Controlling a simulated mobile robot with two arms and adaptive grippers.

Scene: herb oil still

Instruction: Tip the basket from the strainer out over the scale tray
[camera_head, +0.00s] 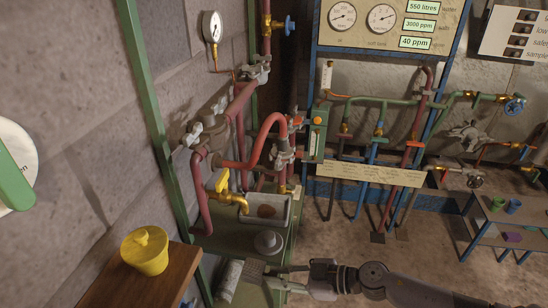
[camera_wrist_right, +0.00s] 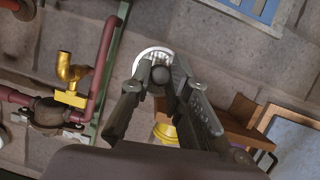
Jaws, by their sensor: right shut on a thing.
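My right gripper (camera_head: 268,279) is low in the head view, over the green bench. It is shut on what looks like the basket (camera_head: 229,281), a pale grey ribbed cylinder lying on its side to the left of the fingers. In the right wrist view the fingers (camera_wrist_right: 155,88) close around a dark round knob, with the basket's pale round rim (camera_wrist_right: 152,53) beyond it. The basket's contents are hidden. I cannot make out the strainer or the scale tray for certain. My left gripper is not in view.
A yellow lidded pot (camera_head: 145,252) stands on a wooden shelf (camera_head: 128,286) at the left. A grey round lid-like piece (camera_head: 268,243) and a box with a brown round inside (camera_head: 272,211) are on the bench. Red pipes and a yellow tap (camera_head: 231,196) rise behind.

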